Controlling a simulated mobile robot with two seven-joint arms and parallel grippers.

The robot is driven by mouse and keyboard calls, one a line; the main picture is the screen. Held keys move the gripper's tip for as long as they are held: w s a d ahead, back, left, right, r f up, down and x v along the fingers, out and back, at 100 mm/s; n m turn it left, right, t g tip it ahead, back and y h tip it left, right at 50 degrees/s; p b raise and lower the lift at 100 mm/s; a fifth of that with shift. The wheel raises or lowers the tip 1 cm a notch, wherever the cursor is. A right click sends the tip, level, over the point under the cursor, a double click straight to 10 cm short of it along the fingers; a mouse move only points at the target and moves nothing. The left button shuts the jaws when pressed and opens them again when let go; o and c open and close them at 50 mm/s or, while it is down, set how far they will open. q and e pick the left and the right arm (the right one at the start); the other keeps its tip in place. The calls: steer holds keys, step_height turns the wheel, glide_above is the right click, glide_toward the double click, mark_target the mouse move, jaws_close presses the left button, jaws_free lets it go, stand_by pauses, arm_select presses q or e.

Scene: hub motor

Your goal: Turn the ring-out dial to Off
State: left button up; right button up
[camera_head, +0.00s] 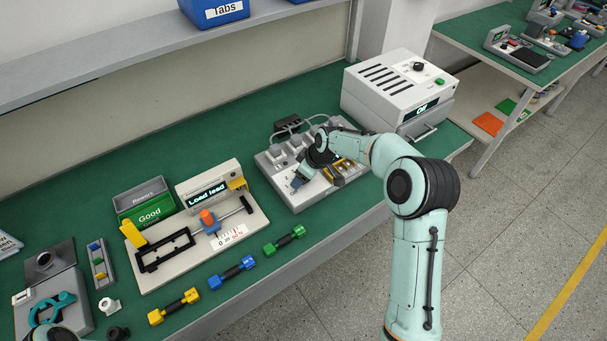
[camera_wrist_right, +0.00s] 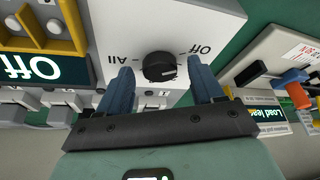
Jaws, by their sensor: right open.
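The ring-out dial (camera_wrist_right: 160,67) is a round black knob on a light grey panel (camera_wrist_right: 190,20), with "All" printed on one side and "Off" on the other. A pale mark shows on the knob, but I cannot tell which label it points at. My right gripper (camera_wrist_right: 159,74) is open, its two blue fingers on either side of the dial with gaps between. In the head view the right gripper (camera_head: 298,181) is over the front left part of the ring-out station (camera_head: 272,172), and it hides the dial. My left gripper is not in view.
Left of the station is the "Load lead" fixture (camera_head: 160,280). Behind my right arm is a white box unit (camera_head: 395,85). Coloured handles lie along the green bench front.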

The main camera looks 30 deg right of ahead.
steer(key=v, duration=1.3)
steer(key=shift+r, duration=0.2)
